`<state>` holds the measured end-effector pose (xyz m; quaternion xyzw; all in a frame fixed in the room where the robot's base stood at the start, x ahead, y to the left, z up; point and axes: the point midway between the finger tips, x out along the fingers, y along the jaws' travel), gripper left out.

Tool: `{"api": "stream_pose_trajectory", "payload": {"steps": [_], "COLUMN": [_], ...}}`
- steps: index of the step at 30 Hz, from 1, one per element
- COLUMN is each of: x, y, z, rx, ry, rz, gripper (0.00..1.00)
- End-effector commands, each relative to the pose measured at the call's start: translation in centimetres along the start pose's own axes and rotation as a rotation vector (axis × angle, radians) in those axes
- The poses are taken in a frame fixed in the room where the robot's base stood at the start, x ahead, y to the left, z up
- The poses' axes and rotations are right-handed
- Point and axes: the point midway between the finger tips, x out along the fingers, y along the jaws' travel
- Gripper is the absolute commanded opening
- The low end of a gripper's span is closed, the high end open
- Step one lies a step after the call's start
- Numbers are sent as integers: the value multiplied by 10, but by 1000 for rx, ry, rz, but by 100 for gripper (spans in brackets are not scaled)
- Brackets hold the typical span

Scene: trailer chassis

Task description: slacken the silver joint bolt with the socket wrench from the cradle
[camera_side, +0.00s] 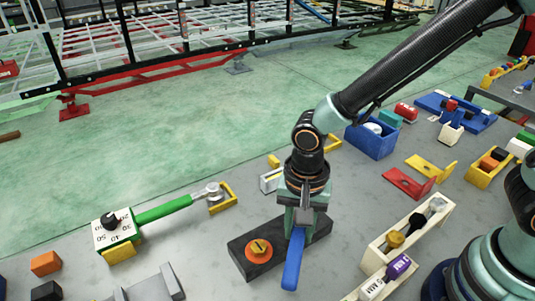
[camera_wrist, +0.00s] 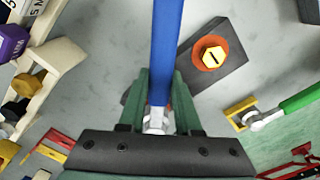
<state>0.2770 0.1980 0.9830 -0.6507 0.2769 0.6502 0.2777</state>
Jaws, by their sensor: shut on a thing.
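My gripper (camera_side: 298,205) is shut on the blue-handled wrench (camera_side: 293,260), over the right part of a dark block (camera_side: 240,262). In the wrist view the blue handle (camera_wrist: 166,50) runs up from between the jaws, with a silver hex-shaped piece (camera_wrist: 155,120) at its lower end. A bit of orange shows beside it. The jaws and wrench cover that end of the block, so I cannot tell the silver bolt from the wrench head or whether they are engaged. A yellow bolt (camera_side: 260,248) on an orange washer stands uncovered on the block's left part; it also shows in the wrist view (camera_wrist: 213,56).
A green-handled wrench (camera_side: 165,208) lies left, between a white marked box (camera_side: 115,233) and a yellow bracket (camera_side: 223,200). A cream holder (camera_side: 372,262) with dark, brass and silver pieces stands right. A blue bin (camera_side: 370,143) is behind. Green floor lies open at the back left.

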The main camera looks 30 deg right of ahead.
Motion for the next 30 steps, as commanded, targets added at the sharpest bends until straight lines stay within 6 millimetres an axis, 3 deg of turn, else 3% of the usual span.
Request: {"api": "stream_pose_trajectory", "payload": {"steps": [23, 24, 26, 30], "x": [5, 5, 4, 4], "y": [0, 0, 0, 0], "z": [0, 0, 0, 0], "rx": [0, 0, 0, 0], "ry": [0, 0, 0, 0], "rz": [-1, -1, -1, -1], "gripper": [0, 21, 0, 0]}}
